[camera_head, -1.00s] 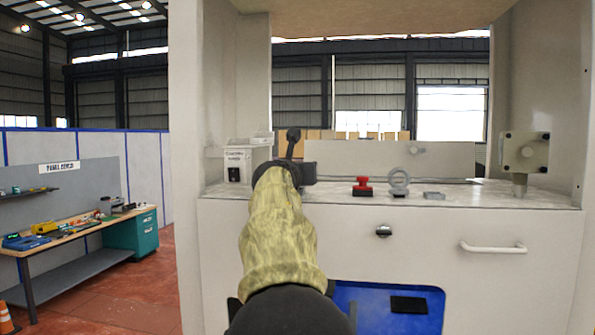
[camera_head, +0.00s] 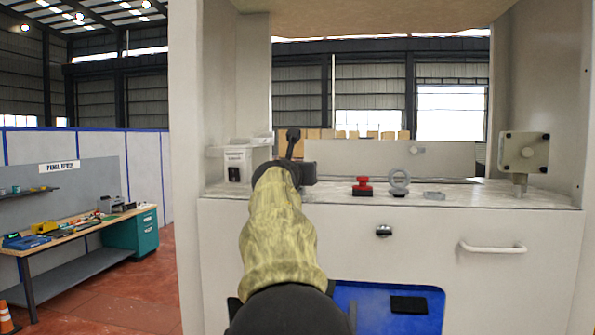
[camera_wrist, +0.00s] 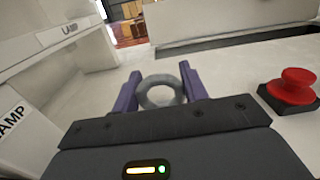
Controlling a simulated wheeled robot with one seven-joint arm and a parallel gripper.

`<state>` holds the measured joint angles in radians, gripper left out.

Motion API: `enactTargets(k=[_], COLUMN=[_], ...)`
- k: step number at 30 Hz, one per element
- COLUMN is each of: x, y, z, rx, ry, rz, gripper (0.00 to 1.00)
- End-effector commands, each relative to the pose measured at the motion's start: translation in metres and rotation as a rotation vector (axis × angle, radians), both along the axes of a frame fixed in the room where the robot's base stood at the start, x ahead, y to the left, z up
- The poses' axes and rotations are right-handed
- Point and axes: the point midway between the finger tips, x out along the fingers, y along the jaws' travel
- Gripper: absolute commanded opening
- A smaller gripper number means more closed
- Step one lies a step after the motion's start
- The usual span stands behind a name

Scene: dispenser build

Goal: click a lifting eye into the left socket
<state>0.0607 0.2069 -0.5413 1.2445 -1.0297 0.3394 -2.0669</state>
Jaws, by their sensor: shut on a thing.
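My gripper (camera_wrist: 161,82) has its two purple fingers shut on a grey ring-shaped lifting eye (camera_wrist: 143,92), held upright between them in the wrist view. In the head view my own arm hides the fingers and the held eye. I cannot make out the left socket. Whether the held eye touches anything below is hidden.
A red knob (camera_head: 362,185) on a black base stands on the counter; it is right of my gripper in the wrist view (camera_wrist: 292,88). A white labelled box (camera_head: 238,163) is at left.

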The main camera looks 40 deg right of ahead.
Motion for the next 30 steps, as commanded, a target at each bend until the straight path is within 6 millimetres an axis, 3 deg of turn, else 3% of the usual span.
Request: enactTargets(k=[26,27,30], x=[0.0,-0.0001,-0.0001], y=[0.0001,0.0,0.0], z=[-0.0046,-0.0046,-0.0046], rx=[-0.001,-0.001,-0.001], ry=[-0.001,-0.001,-0.001], rz=[0.0,0.0,0.0], gripper=[0.16,0.45,0.65])
